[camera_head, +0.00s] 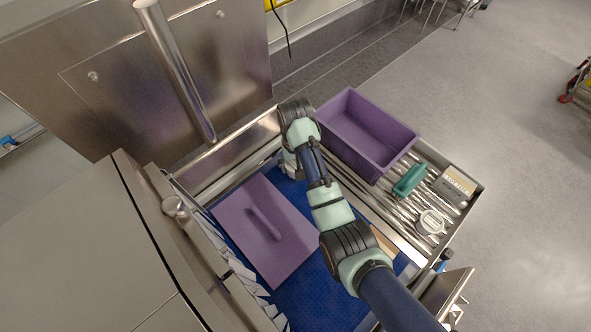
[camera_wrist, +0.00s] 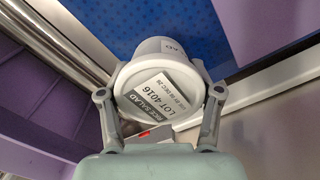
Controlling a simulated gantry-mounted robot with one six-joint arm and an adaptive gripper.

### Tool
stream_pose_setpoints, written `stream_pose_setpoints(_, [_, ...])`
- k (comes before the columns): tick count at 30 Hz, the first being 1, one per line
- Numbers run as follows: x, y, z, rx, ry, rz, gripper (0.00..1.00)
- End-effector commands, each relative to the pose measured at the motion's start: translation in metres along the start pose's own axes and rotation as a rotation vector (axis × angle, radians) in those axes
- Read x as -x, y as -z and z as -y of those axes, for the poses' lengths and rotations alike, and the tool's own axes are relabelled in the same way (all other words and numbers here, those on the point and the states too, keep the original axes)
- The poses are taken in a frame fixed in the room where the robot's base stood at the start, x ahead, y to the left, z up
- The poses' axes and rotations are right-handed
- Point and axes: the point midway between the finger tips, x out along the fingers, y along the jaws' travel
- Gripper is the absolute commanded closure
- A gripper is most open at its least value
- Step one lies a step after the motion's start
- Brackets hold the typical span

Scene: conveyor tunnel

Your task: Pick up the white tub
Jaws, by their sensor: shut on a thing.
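The white tub (camera_wrist: 150,52) is round, and its lid faces the wrist camera. A printed label on it reads "salad" and "LOT 4016". My gripper (camera_wrist: 160,94) has one finger on each side of the tub and is shut on it. In the head view my gripper (camera_head: 289,167) points down at the far end of the blue belt, between the purple lid-like panel and the purple crate. The tub cannot be made out there behind my wrist. I cannot tell whether it touches the belt.
The purple crate (camera_head: 368,168) stands right of my arm. A green item (camera_head: 409,180), a box (camera_head: 455,186) and a round white item (camera_head: 431,222) sit on the rollers. A metal post (camera_head: 175,70) rises behind.

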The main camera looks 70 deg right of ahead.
Motion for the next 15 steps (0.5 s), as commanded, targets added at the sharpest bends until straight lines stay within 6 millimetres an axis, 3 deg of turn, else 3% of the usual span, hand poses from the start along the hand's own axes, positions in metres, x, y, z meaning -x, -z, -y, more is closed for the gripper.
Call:
stream_pose_setpoints(6, [0.091,0.0,0.0,0.0,0.0,-0.001,0.76])
stream_pose_setpoints(12, [0.135,0.0,0.0,0.0,0.0,-0.001,0.76])
stream_pose_setpoints(15, [0.148,0.0,0.0,0.0,0.0,-0.001,0.76])
